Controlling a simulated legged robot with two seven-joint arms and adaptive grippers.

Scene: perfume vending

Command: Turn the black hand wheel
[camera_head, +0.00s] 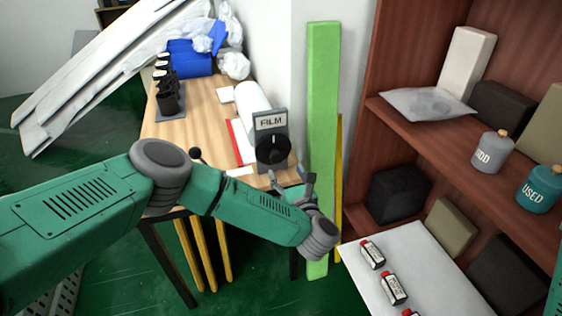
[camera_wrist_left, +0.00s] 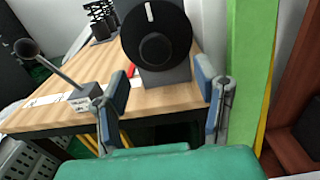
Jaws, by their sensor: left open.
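The black hand wheel (camera_head: 273,148) is mounted on the front of a grey box labelled FILM (camera_head: 270,122), at the near right end of the wooden table. In the left wrist view the wheel (camera_wrist_left: 156,38) is a large black disc with a round hub and a white mark at its top. My left gripper (camera_head: 292,183) is open and empty, in front of and below the wheel, apart from it. In the left wrist view its two fingers (camera_wrist_left: 162,95) stand apart, with the grey box base between and beyond them. My right gripper is not in view.
A green post (camera_head: 322,130) stands close right of the gripper. A lever with a dark ball knob (camera_wrist_left: 26,48) is left of the wheel.

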